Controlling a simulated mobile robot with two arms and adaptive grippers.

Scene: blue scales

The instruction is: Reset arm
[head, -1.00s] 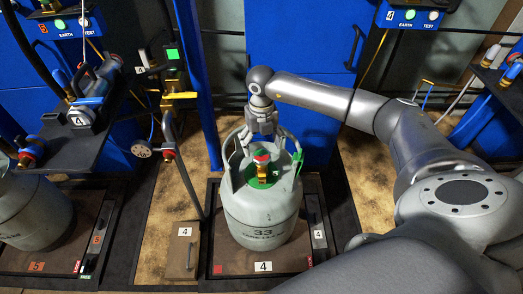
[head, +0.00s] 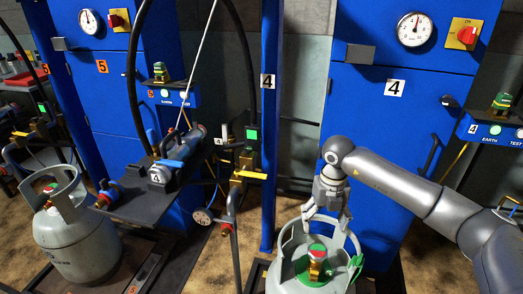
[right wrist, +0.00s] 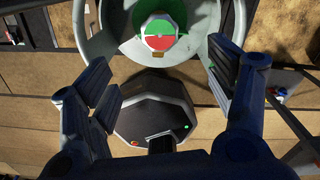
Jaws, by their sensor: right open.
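My right gripper (head: 326,212) hangs fingers-down just above the rear part of the collar of a grey gas cylinder (head: 287,262). Its fingers are spread and hold nothing. In the right wrist view my gripper (right wrist: 165,85) also shows open and empty, with blue-black fingers on both sides. The cylinder's round collar (right wrist: 110,42) and its green top with a red, white and green valve lie at the top of that view. In the head view the red-capped valve (head: 317,256) stands inside the collar. Whether a finger touches the collar I cannot tell. My left gripper is not in view.
A second grey cylinder (head: 78,238) stands at the left. A dark shelf (head: 140,207) holding a blue and grey tool is between them. A hose stand with a yellow handle (head: 248,175) and a blue post (head: 269,120) stand left of my gripper. Blue cabinets (head: 385,130) are behind.

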